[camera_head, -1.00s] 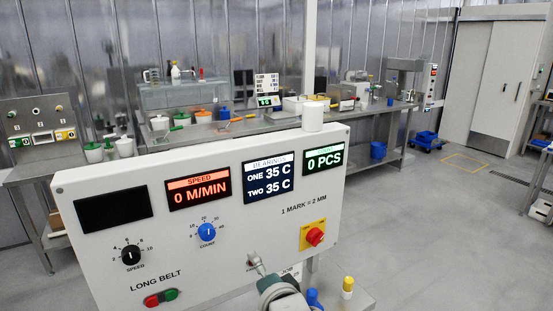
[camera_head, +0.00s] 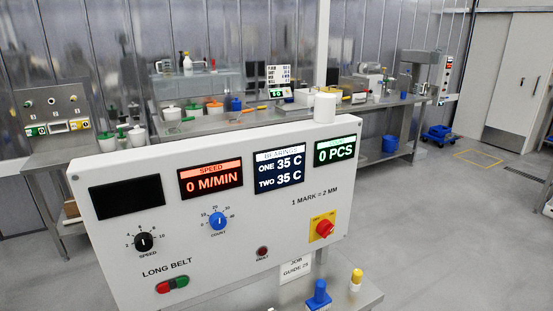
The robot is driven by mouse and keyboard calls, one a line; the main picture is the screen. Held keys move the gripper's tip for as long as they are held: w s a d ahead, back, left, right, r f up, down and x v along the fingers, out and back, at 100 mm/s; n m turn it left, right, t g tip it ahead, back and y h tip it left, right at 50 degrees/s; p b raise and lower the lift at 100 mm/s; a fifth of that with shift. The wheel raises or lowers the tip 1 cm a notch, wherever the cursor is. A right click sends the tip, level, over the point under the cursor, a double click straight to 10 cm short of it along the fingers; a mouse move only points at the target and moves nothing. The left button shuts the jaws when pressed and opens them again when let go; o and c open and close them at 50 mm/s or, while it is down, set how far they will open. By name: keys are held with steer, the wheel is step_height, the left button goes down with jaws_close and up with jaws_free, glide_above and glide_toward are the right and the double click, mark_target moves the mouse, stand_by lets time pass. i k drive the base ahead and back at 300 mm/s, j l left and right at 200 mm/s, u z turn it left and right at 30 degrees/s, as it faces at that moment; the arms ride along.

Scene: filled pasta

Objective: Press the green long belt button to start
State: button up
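The green long belt button (camera_head: 181,282) sits at the lower left of a white control panel (camera_head: 215,255), beside a red button (camera_head: 163,287) and under the words LONG BELT. Nothing covers it. The speed display (camera_head: 210,180) reads 0 M/MIN and the pieces display (camera_head: 335,152) reads 0 PCS. My gripper is not in view.
The panel also carries a black speed knob (camera_head: 144,242), a blue count knob (camera_head: 218,221) and a red switch on yellow (camera_head: 324,228). A blue-topped item (camera_head: 319,296) and a yellow-capped bottle (camera_head: 356,279) stand on a shelf below right. Open floor lies to the right.

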mark_target(182, 282)
steer(key=j+u, duration=0.15)
steer(key=u, duration=0.2)
steer(key=k+j+u, duration=0.1)
steer(key=u, duration=0.25)
steer(key=j+u, duration=0.35)
steer(key=l, duration=0.1)
